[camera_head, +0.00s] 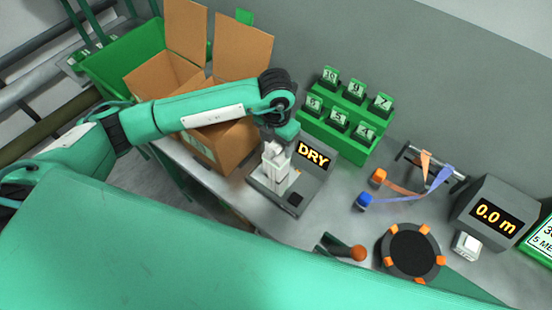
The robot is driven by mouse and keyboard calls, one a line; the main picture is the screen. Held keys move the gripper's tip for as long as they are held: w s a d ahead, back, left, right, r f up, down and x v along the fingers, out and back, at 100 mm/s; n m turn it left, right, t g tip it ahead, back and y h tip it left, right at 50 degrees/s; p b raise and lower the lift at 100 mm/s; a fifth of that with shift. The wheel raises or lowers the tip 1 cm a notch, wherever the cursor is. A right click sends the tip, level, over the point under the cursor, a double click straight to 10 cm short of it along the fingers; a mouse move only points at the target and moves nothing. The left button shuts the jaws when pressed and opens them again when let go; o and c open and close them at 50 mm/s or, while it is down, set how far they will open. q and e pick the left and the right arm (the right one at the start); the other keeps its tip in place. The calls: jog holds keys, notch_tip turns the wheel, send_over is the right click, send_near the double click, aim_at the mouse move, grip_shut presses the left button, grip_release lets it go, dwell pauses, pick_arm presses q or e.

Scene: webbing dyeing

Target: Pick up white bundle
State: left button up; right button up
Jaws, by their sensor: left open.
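My left arm reaches in from the left, and my left gripper (274,168) points down over a grey tray-like unit (318,176) with a lit "DRY" sign (313,154). The gripper is open. Pale white shapes, apparently the white bundle (283,186), show right at the fingertips on the unit. The gripper covers much of this spot, so I cannot tell bundle from fingers clearly, or whether they touch. My right gripper is not in view.
An open cardboard box (226,147) stands left of the unit, under my forearm. A green rack (337,127) with numbered cards is behind. To the right are orange and blue webbing ends (365,201), a black disc (411,250), and a "0.0 m" display (490,213).

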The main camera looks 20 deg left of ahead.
pick_arm(q)
grip_shut()
jog(key=shift+r, duration=0.1)
